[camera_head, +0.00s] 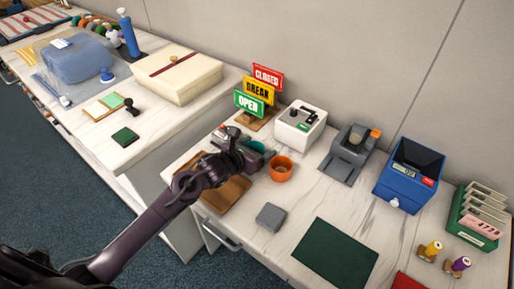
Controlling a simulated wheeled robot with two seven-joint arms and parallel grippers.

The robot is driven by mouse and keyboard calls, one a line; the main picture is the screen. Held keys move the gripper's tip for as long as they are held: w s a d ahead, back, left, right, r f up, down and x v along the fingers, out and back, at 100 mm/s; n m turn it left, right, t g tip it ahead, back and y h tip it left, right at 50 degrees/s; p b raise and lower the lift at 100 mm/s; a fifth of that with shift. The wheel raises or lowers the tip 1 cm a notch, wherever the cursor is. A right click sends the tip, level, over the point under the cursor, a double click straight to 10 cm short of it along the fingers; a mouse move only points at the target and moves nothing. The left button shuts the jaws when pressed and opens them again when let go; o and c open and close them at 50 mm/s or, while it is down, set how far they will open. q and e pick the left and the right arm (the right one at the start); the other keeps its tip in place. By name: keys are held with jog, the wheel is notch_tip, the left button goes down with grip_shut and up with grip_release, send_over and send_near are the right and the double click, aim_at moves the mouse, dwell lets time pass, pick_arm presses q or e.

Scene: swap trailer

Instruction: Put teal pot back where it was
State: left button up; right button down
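A teal pot (257,146) shows only in part behind my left gripper (246,155), at the back of the near counter. My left gripper is right at the pot and hides most of it. I cannot tell whether its fingers are closed on the pot or whether the pot is off the surface. An orange pot (281,169) stands just to the right of the gripper. A brown wooden board (227,192) lies under my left arm. My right gripper is not in view.
An OPEN/BREAK/CLOSED sign (258,91) and a white device (300,127) stand behind the gripper. A grey block (270,217) and dark green mat (335,253) lie in front. A grey device (348,152) and blue box (408,175) stand right. Bare counter lies between them.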

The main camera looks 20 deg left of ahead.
pick_arm(q)
jog(key=shift+r, duration=0.2)
jog(key=shift+s+a, duration=0.15)
jog(key=shift+s, duration=0.1)
jog(key=v, duration=1.1)
jog(key=shift+s+r, duration=0.15)
jog(key=shift+s, duration=0.1)
